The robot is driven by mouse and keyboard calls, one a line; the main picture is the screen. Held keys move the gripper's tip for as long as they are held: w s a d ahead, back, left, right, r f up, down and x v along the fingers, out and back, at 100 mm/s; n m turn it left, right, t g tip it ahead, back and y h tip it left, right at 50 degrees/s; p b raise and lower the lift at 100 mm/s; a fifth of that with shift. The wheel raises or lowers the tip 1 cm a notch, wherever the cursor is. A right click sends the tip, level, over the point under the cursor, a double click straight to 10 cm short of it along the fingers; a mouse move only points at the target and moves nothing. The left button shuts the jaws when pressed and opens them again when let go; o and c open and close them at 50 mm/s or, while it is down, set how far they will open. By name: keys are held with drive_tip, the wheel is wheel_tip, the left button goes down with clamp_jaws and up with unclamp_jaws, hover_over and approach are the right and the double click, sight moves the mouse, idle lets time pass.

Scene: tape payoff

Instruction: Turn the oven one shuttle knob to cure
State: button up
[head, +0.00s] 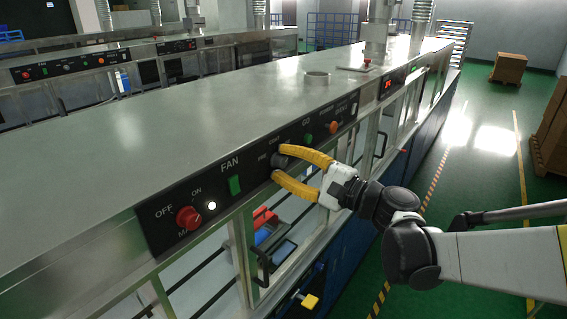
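The dark grey shuttle knob (279,161) sits on the black control panel (255,188) of the near oven, right of the green fan switch. Its labels are small and partly covered, so I cannot read its setting. My gripper (279,163) has two yellow fingers reaching in from the right. They are spread apart, with the knob between their tips. The upper finger overlaps the knob's edge in this view, and a small gap shows above the lower fingertip. I cannot tell whether either finger touches it.
A red knob (188,217) and a lit white lamp (211,205) are at the panel's left. A green button (308,139) and an orange-red button (333,127) are just beyond my upper finger. Door handles protrude below. The green aisle floor (480,190) is open at right.

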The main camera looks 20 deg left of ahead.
drive_tip(key=v, duration=1.2)
